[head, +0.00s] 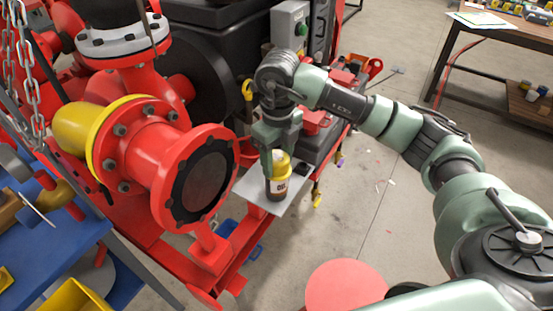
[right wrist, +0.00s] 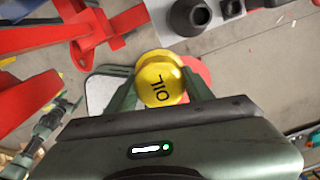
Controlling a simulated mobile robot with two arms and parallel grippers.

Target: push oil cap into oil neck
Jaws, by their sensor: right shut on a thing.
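My right gripper (head: 281,158) points down over a grey plate at the side of the red skid. It is shut on the yellow oil cap (head: 281,166), which also shows between the fingers in the right wrist view (right wrist: 160,82), its OIL lettering facing the camera. Directly below the cap in the head view is a yellow OIL marking and a dark brown body (head: 274,196) over the plate. I cannot tell whether that body is the oil neck, or whether the cap touches it.
The grey plate (head: 246,189) has bare surface left of the brown body. A big red flanged pipe (head: 165,160) stands close to the left. In the right wrist view, a black fitting with an opening (right wrist: 188,17) lies beyond the cap. A red disc (head: 345,284) is at lower right.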

